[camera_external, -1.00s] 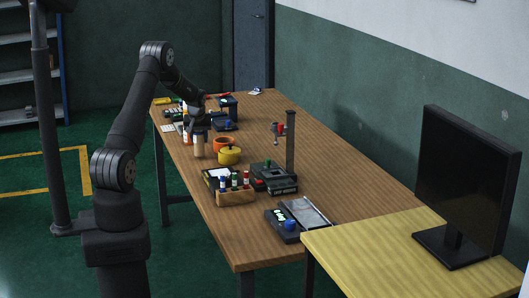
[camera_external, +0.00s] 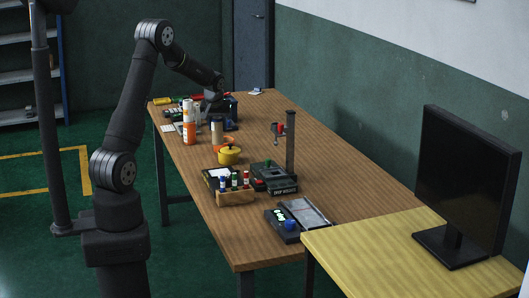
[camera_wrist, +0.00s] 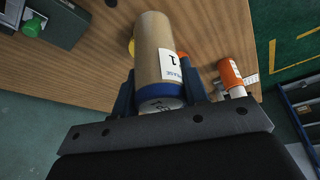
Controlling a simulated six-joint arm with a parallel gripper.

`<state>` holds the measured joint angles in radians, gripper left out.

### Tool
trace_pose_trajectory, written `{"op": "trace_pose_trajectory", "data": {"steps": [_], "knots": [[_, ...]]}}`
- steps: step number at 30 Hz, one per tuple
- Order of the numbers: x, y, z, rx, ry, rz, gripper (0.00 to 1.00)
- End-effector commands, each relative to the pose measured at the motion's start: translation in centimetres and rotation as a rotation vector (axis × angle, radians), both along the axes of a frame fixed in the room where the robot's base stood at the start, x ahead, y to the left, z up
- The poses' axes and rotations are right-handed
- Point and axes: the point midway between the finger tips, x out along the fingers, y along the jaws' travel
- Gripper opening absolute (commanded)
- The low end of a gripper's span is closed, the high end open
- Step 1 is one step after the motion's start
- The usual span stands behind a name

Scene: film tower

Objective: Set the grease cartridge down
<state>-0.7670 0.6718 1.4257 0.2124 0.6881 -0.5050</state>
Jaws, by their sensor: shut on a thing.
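The grease cartridge is a tan cylinder (camera_wrist: 155,48) with a white label marked 1 and a blue band at the end near my gripper. My gripper (camera_wrist: 158,90) is shut on this blue end, one finger on each side.
An orange-and-white bottle (camera_external: 189,132) stands left of the cartridge, and also shows in the wrist view (camera_wrist: 232,76). A yellow lidded pot (camera_external: 229,155) is just nearer than the bowl. A drop weight stand (camera_external: 290,145) is further right.

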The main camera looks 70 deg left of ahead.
Motion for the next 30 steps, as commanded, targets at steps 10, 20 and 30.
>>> {"op": "trace_pose_trajectory", "data": {"steps": [10, 20, 30], "knots": [[-1.9, -5.3, -0.2, 0.004, -0.002, -0.145, 0.15], [-4.4, 0.9, -4.3, 0.003, -0.001, -0.145, 0.15], [-5.9, 5.1, -6.9, 0.005, -0.002, -0.149, 0.15]]}}
